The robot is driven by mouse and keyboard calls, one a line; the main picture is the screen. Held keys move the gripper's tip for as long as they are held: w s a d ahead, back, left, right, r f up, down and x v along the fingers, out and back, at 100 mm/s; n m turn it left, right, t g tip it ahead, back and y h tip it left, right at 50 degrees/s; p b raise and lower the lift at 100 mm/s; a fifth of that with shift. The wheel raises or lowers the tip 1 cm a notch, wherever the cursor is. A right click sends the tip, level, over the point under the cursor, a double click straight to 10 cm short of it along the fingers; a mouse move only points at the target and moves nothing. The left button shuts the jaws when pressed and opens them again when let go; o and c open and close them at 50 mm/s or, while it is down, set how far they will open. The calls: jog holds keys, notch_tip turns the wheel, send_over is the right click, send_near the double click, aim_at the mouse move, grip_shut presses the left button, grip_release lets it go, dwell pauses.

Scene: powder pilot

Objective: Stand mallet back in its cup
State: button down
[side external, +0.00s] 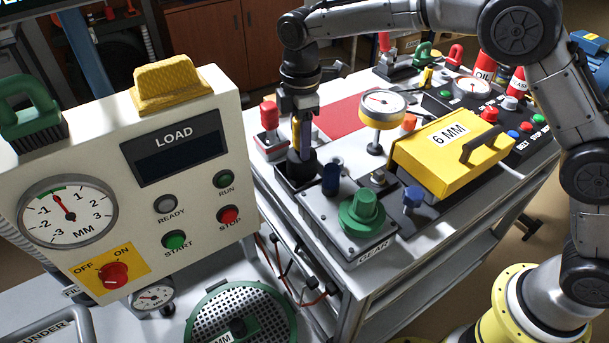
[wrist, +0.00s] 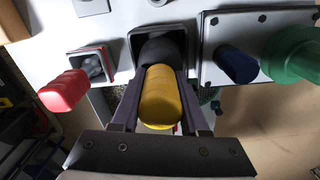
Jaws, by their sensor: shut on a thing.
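The mallet has a yellow handle (wrist: 160,98) and a dark head (wrist: 163,53). My gripper (wrist: 161,88) is shut on the handle, one finger on each side. In the side view my gripper (side external: 301,128) points down over the left edge of the bench, and the mallet's dark head (side external: 302,168) hangs below it, roughly upright. The dark square cup (wrist: 133,50) surrounds the head in the wrist view. In the side view the cup (side external: 284,182) lies at and below the head. Whether the head touches the cup's floor is hidden.
A red-handled tool (wrist: 65,90) stands in a smaller holder left of the cup. The gear plate with a blue knob (side external: 331,178) and green knob (side external: 362,212) is close on the right. A dial gauge (side external: 382,106) and yellow 6 MM box (side external: 450,150) stand farther right.

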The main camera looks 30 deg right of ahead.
jog(key=shift+f, duration=1.25)
dwell(0.4)
jog(key=shift+c, duration=1.7)
grip_release()
jog(key=shift+f, duration=0.15)
